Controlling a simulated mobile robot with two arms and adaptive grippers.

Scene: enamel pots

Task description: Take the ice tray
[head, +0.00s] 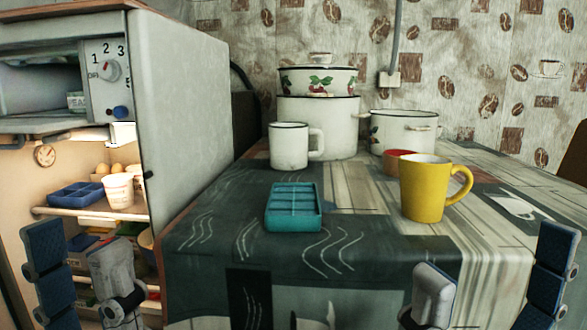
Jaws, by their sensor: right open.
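A teal ice tray (293,222) with several compartments lies flat on the dark front part of the table's cloth. A similar dark blue tray (75,200) sits on a shelf in the open fridge at the left. My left gripper (80,262) is at the lower left in front of the fridge, its fingers apart with nothing seen between them. My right gripper (490,275) is at the lower right in front of the table, wide open and empty. Neither gripper touches a tray.
A yellow mug (423,190) stands right of the teal tray, with a reddish bowl (392,168) behind it. A white mug (289,150) and enamel pots (335,142) (402,130) stand behind. A white cup (118,192) and eggs share the fridge shelf. The table's front is clear.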

